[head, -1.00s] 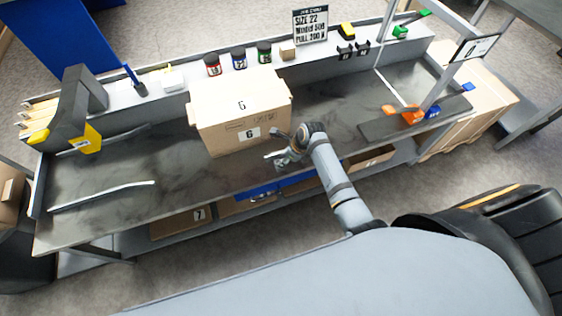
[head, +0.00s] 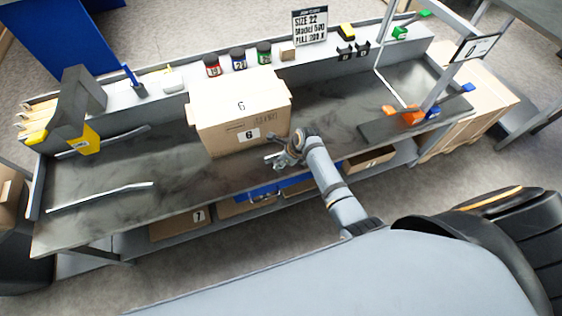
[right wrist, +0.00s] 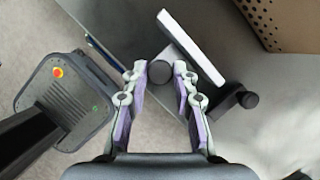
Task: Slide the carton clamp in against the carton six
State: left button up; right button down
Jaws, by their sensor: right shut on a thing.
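The carton six (head: 215,128) is a closed tan box with a 6 on its front and top, standing on the dark bench. In the right wrist view, a brown dotted surface (right wrist: 285,22) at the top right looks like its side. The carton clamp has a pale flat plate (right wrist: 193,48) with a grey round part and a dark knob. My right gripper (right wrist: 160,74) is shut on the clamp's grey part; it also shows in the head view (head: 278,158), just in front of the carton's lower right. A gap shows between plate and brown surface. My left gripper is out of view.
A grey and yellow machine (head: 80,110) and two pale rails (head: 100,196) are at the bench's left. Small jars (head: 238,58) and a sign (head: 310,26) line the back ledge. The bench top right of the carton is clear up to a dark plate with an orange tool (head: 400,114).

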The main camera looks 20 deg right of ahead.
jog(key=shift+w, duration=0.1)
jog(key=w+b, duration=0.1)
jog(key=w, duration=0.2)
jog(key=w+b, duration=0.1)
jog(key=w, duration=0.3)
jog(key=shift+a+f, duration=0.15)
jog(key=shift+w, duration=0.2)
jog(key=c, duration=1.3)
grip_release()
jog(key=shift+c, duration=0.2)
jog(key=shift+r, duration=0.25)
jog(key=v, duration=1.1)
jog(key=shift+r, duration=0.35)
